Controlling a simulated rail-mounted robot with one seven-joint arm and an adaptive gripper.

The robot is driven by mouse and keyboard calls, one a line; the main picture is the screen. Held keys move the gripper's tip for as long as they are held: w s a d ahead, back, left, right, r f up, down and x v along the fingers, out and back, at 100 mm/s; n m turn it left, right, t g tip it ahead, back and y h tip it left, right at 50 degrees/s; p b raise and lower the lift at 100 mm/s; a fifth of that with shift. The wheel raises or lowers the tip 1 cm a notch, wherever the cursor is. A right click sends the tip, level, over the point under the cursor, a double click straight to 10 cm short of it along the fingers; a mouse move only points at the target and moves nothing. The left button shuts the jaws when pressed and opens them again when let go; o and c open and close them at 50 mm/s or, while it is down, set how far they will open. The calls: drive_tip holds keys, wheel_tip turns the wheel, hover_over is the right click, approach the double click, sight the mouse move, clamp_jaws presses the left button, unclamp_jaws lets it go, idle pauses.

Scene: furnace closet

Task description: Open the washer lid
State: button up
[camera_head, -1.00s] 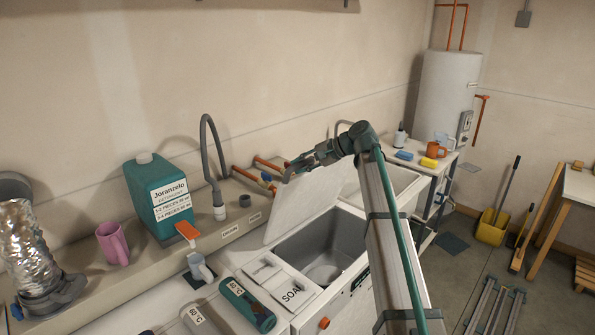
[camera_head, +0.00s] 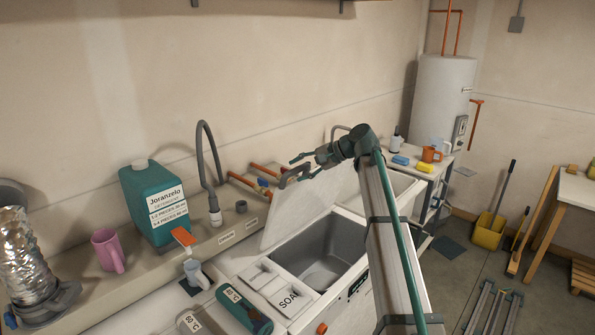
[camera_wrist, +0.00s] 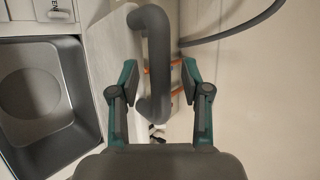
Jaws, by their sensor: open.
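The washer lid (camera_head: 296,212) is a pale panel. It stands raised and tilted back behind the open washer tub (camera_head: 322,250), whose grey inside is visible. The lid's edge also shows in the wrist view (camera_wrist: 111,60). My gripper (camera_head: 296,167) is at the lid's top edge. In the wrist view my gripper (camera_wrist: 160,72) has its two fingers apart, one on each side of the dark grey lid handle (camera_wrist: 158,50). A gap shows between the handle and each finger. My arm hides part of the washer's right side.
A teal detergent jug (camera_head: 153,203), a pink mug (camera_head: 108,250) and a grey hose (camera_head: 207,165) stand on the ledge at left. Orange pipes (camera_head: 250,184) run behind the lid. A sink (camera_head: 392,183) lies to the right.

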drive_tip(key=v, duration=1)
drive_tip(key=shift+d+r, duration=0.2)
drive_tip(key=shift+d, duration=0.1)
